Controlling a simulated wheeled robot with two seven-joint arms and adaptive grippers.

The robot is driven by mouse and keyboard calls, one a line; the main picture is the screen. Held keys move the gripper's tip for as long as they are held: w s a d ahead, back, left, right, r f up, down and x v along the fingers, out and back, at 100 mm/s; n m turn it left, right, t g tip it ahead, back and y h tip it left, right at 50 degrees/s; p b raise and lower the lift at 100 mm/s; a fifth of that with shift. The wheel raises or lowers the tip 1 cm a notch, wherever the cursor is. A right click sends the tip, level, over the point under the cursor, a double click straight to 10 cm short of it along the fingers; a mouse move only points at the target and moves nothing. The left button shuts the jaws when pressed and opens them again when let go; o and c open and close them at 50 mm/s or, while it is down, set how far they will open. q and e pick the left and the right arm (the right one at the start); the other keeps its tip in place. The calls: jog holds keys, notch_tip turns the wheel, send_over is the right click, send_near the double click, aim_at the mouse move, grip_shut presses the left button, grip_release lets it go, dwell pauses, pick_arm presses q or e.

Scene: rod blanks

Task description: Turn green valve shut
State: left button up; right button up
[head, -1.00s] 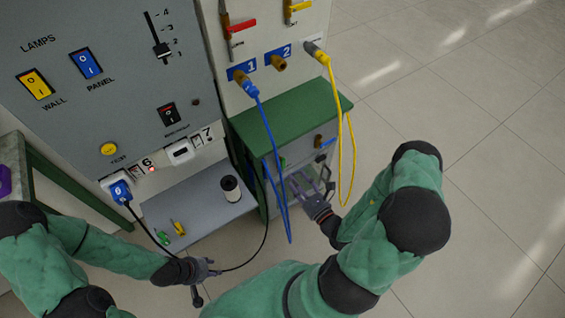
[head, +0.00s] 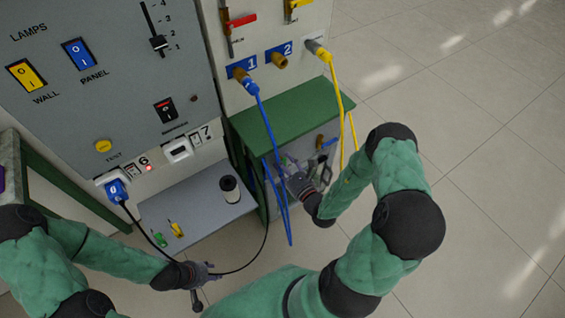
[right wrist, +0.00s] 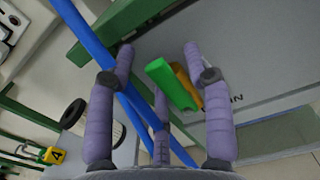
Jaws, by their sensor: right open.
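The green valve handle (right wrist: 172,84) shows in the right wrist view in front of a grey panel, with an orange-yellow part (right wrist: 187,87) beside it. My right gripper (right wrist: 160,62) is open, its purple fingers spread on either side of the handle; I see no clear contact. In the head view my right gripper (head: 292,176) is at the low cabinet under the green top and hides most of the valve. A blue hose (right wrist: 88,45) runs past the left finger; I cannot tell whether they touch. My left gripper (head: 198,273) is low near the black cable; its fingers are unclear.
A yellow hose (head: 341,108) hangs to the right of the blue hose (head: 265,125), close to my right forearm. The green cabinet top (head: 290,110) overhangs the work area. The floor at right is clear.

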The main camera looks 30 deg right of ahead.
grip_shut()
